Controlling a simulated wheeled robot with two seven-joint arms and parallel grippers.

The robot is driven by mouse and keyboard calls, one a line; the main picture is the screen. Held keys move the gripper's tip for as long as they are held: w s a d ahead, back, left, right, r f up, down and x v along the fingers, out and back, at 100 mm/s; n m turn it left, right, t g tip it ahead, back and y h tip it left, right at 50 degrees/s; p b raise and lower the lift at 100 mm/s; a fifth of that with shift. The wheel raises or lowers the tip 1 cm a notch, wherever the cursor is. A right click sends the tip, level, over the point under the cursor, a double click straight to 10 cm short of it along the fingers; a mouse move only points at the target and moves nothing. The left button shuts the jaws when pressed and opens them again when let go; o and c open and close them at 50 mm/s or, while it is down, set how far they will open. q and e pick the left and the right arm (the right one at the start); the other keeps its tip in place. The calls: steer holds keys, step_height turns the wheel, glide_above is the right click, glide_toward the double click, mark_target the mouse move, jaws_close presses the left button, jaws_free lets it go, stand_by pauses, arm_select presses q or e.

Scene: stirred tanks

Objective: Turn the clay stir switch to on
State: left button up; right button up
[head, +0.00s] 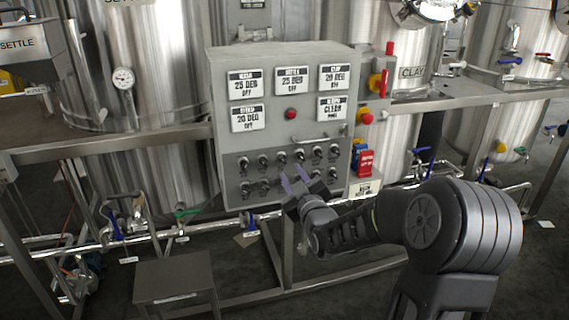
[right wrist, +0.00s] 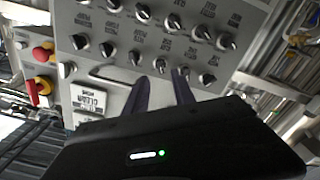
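The grey control panel (head: 280,140) stands in the middle of the head view, with two rows of small black rotary switches on its lower part. The switches also show upside down in the right wrist view, and their labels are too small to read, so I cannot tell which is the clay stir switch. My right gripper (head: 296,181) is in front of the lower row, fingers pointing at the panel. In the wrist view the gripper (right wrist: 160,80) is open and empty, with one switch (right wrist: 160,65) showing between and just beyond its fingertips. Contact cannot be told. My left gripper is out of view.
A red emergency button (head: 366,117) and a red-yellow switch (head: 377,84) sit right of the panel. A metal handle (head: 318,141) sticks out above the switches. Steel tanks (head: 165,80) stand behind, and a steel step (head: 175,280) stands on the floor at front left.

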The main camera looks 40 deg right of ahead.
mark_target(284, 161)
steer(key=p+x, duration=0.1)
steer(key=x, duration=0.6)
steer(key=shift+c, duration=0.3)
jaws_close()
